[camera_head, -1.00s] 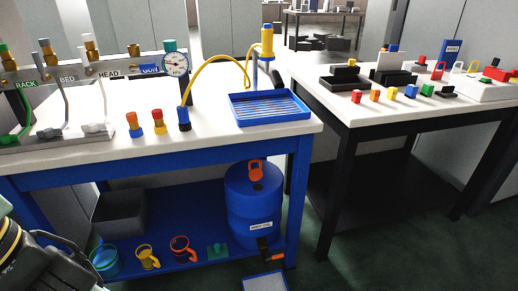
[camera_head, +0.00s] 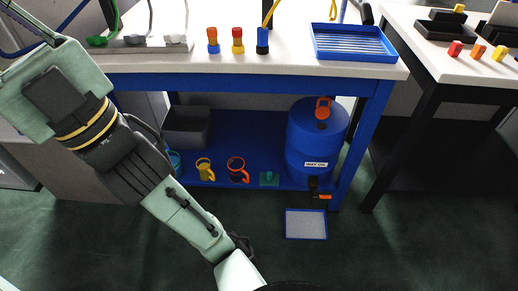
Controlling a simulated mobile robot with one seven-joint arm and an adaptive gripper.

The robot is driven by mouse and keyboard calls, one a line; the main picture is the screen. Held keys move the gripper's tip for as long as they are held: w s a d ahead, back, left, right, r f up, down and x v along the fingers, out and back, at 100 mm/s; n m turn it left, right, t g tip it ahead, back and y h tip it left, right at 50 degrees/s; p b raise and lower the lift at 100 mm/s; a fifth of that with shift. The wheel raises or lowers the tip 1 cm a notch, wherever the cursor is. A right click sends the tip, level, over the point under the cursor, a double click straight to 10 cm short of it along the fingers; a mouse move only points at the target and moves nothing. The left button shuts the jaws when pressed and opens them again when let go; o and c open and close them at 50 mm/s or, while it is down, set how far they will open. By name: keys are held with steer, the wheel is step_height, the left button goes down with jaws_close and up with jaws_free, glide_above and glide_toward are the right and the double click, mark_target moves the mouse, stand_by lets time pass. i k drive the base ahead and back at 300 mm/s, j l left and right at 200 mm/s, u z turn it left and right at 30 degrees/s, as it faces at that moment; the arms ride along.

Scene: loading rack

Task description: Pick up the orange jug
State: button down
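The orange jug (camera_head: 237,169) stands upright on the blue lower shelf (camera_head: 243,125) of the workbench, with its mouth and handle showing. It is between a yellow jug (camera_head: 204,168) on its left and a small green item (camera_head: 269,179) on its right. My arm (camera_head: 150,175) crosses the left and lower part of the view, in front of and apart from the orange jug. I cannot make out my gripper's fingertips in this view. Nothing covers the orange jug.
A teal jug (camera_head: 175,163) is partly hidden by my arm. A grey bin (camera_head: 187,130) stands behind the jugs, and a blue drum (camera_head: 317,140) stands to the right. A blue-edged tray (camera_head: 306,224) lies low in front. The white benchtop (camera_head: 280,62) overhangs the shelf.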

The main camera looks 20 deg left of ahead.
mark_target(237, 174)
steer(key=i+j+z, duration=0.15)
steer(key=i+j, duration=0.15)
steer(key=i+j+z, duration=0.3)
steer(key=i+j, duration=0.15)
steer(key=j, duration=0.3)
